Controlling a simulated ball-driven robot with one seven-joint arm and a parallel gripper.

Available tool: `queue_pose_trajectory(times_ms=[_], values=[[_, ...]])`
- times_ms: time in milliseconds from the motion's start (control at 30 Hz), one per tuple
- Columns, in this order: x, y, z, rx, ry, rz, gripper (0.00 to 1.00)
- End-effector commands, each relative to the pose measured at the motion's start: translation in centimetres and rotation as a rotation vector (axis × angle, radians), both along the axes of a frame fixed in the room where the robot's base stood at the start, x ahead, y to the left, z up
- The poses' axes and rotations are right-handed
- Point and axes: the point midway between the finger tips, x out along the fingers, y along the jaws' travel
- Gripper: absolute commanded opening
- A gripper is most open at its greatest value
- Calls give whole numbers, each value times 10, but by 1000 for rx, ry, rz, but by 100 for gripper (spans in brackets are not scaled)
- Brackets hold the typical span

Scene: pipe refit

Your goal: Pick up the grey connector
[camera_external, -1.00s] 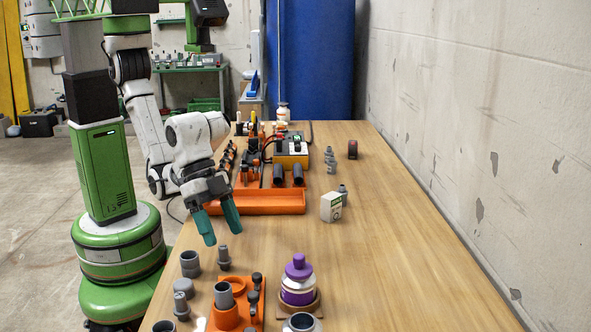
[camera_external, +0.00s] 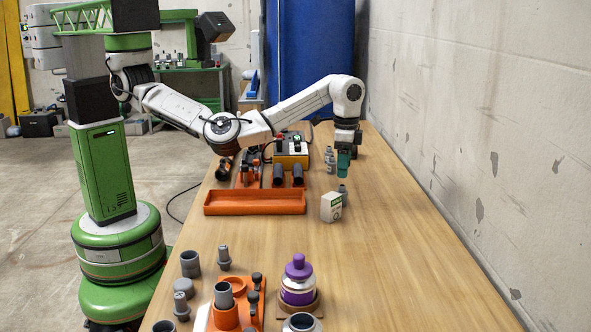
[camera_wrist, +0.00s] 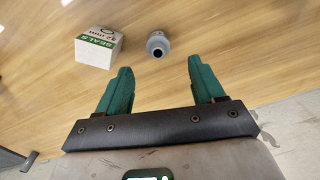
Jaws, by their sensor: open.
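A small grey connector (camera_wrist: 157,44) stands on the wooden table in the wrist view, beyond the gap between my fingertips. In the external view the same grey connector (camera_external: 343,191) is small and partly hidden, just behind the white seals box. My gripper (camera_external: 344,164) points down beyond it, over the far right part of the table. In the wrist view my gripper (camera_wrist: 160,70) has its two green fingers spread apart with nothing between them.
The seals box (camera_wrist: 98,46) stands left of the connector in the wrist view. Another grey fitting (camera_external: 330,162) is left of my gripper. An orange tray (camera_external: 255,203) lies to the left. A purple-capped bottle (camera_external: 298,282) and several fittings are nearer. The right side of the table is clear.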

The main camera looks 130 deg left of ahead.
Motion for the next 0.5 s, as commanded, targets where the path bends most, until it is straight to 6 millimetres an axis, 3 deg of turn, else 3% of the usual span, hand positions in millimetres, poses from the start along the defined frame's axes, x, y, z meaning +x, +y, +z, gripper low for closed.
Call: queue_pose_trajectory(times_ms=[100, 500], values=[[0, -1, -21, 0, 1, 1, 68], [0, -4, -68, 1, -1, 1, 68]])
